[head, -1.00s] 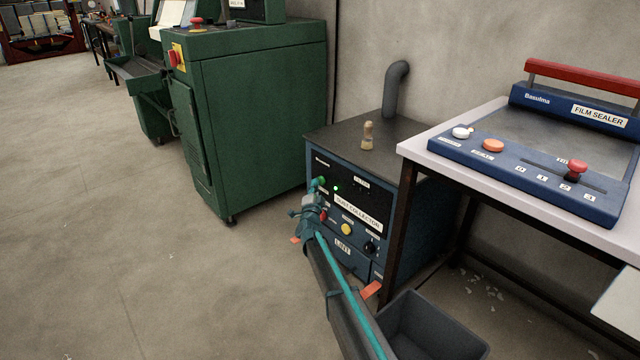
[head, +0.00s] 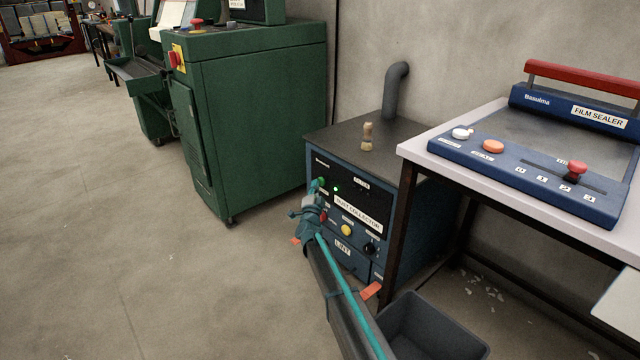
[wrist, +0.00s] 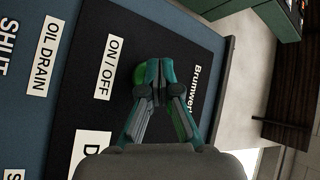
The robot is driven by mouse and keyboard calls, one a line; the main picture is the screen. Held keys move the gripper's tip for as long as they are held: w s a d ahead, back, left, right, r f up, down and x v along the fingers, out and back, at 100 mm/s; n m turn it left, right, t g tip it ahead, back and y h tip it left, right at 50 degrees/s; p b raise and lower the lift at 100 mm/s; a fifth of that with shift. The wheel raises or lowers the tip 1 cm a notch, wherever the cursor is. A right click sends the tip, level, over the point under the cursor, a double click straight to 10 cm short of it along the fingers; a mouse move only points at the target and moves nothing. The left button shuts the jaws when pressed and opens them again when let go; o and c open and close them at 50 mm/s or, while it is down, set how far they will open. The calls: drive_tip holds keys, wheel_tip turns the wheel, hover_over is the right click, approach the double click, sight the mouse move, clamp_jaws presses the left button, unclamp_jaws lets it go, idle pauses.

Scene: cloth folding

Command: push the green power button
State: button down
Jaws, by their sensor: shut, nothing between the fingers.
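The green power button (head: 322,181) is at the upper left of the black panel on the blue dust collector (head: 378,272). In the wrist view the green button (wrist: 139,76) shows beside the ON / OFF label (wrist: 112,68), partly hidden by my fingertips. My gripper (head: 316,187) is shut and empty, with its tips at the button. In the wrist view the gripper's closed tips (wrist: 153,75) overlap the button's edge. I cannot tell whether they touch or press it. A small green light (head: 336,189) glows to the right of the button.
A red button (head: 323,216), a yellow button (head: 347,230) and a black knob (head: 370,247) sit lower on the front. A white table (head: 420,150) with a film sealer (head: 530,170) stands right. A grey bin (head: 435,320) is below. Open floor (head: 130,240) lies left.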

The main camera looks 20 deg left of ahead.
drive_tip(key=shift+w, duration=0.15)
drive_tip(key=shift+w+d, duration=0.2)
drive_tip(key=shift+w, duration=0.05)
idle(0.5)
drive_tip(key=shift+s, duration=0.1)
drive_tip(key=shift+s+a, duration=0.1)
drive_tip(key=shift+s, duration=0.15)
idle(0.3)
drive_tip(key=s+a+p, duration=0.1)
drive_tip(key=s+a, duration=0.2)
drive_tip(key=s, duration=0.2)
drive_tip(key=shift+s+p, duration=0.15)
drive_tip(key=shift+p, duration=0.25)
drive_tip(key=shift+a, duration=0.1)
